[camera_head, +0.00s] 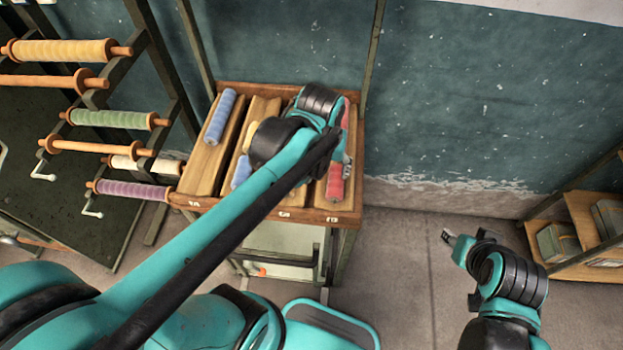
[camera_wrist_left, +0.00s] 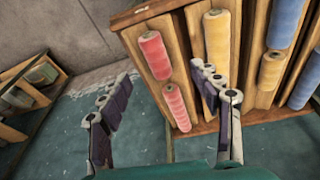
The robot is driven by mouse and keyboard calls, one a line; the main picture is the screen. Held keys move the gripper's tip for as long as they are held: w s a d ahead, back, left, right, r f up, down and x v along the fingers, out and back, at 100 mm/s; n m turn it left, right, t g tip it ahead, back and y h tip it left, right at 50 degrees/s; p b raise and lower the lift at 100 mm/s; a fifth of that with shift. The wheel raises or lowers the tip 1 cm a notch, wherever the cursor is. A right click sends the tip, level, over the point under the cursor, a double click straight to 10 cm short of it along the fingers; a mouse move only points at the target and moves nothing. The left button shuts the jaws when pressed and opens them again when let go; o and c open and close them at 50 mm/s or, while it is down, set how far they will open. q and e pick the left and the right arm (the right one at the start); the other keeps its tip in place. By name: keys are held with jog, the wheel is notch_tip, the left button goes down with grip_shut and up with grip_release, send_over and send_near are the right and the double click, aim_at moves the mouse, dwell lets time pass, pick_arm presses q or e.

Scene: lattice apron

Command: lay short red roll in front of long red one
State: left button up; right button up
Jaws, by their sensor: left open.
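Two red rolls lie end to end in the right-hand slot of the wooden rack. The front red roll (camera_head: 335,182) also shows in the left wrist view (camera_wrist_left: 154,56); the rear red roll (camera_head: 345,117) also shows there (camera_wrist_left: 176,107), lower in the picture. Their lengths look similar, so I cannot tell which is shorter. My left gripper (camera_head: 346,166) is over this slot, partly hidden by its own arm. In the wrist view its fingers (camera_wrist_left: 163,72) are spread and empty, with the red rolls beyond them. My right gripper (camera_head: 448,237) hangs away to the right of the rack.
The wooden rack (camera_head: 180,199) also holds blue rolls (camera_head: 219,117) and yellow rolls (camera_wrist_left: 217,38) in neighbouring slots. A frame of wound rollers (camera_head: 110,120) stands at left. A shelf (camera_head: 572,245) stands at right. My left arm crosses the rack's front.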

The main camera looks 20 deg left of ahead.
pick_arm(q)
jog(key=s+a+m+t, duration=0.1)
jog(key=s+a+t, duration=0.1)
jog(key=s+t, duration=0.2)
jog(key=shift+s+a+m+t, duration=0.3)
jog(key=shift+s+a+m, duration=0.1)
jog(key=shift+s, duration=0.75)
